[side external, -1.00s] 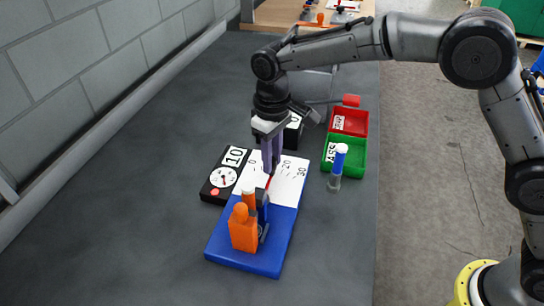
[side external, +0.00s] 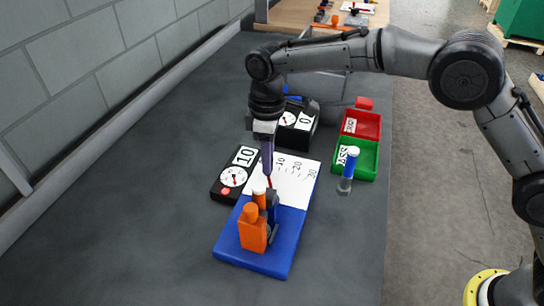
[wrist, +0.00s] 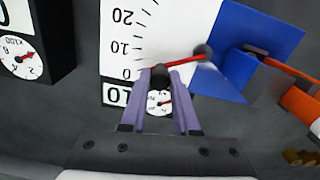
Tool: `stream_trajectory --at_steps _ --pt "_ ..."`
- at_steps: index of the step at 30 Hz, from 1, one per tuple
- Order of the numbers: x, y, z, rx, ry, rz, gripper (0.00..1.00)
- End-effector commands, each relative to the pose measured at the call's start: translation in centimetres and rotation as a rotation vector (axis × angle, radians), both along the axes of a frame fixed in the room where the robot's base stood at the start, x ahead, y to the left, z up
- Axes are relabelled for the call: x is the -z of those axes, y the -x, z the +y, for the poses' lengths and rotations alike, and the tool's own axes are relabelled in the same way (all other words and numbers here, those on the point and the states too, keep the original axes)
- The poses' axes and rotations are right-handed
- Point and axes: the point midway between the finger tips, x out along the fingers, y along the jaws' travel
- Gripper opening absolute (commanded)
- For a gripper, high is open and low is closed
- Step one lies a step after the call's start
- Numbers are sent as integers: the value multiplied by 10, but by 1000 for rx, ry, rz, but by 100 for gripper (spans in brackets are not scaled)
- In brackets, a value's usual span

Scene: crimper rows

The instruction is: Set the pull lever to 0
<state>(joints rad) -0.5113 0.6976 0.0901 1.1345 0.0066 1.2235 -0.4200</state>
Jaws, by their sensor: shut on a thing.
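The pull lever (wrist: 184,60) is a thin red arm with a dark pivot ball on the blue base (side external: 285,236). Its dark end knob (wrist: 160,75) is between the purple fingers of my gripper (wrist: 161,84), which is shut on it. The white scale board (wrist: 165,25) carries marks 0, 10, 20 and 30. In the wrist view the lever points close to the 0 mark. In the side external view my gripper (side external: 268,176) stands at the 0 side of the board and hides that mark and most of the lever.
An orange handle (side external: 253,230) stands on the blue base. A black gauge box (side external: 233,178) labelled 10 sits left of the board, another (side external: 302,119) behind it. A red bin (side external: 374,122), a green bin (side external: 369,152) and a blue-topped cylinder (side external: 347,170) are at the right.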

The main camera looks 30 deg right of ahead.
Motion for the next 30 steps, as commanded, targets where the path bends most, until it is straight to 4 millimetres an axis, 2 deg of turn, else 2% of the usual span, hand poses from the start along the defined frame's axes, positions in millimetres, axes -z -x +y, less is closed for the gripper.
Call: stream_trajectory --at_steps 16,17,21,30 --pt "-2 -1 4 -32 -5 -5 0" --pt "-2 -1 4 -32 -6 -6 34" --pt "-2 -1 3 -31 -4 -3 60" --pt "-1 -1 2 -29 -2 -1 60"
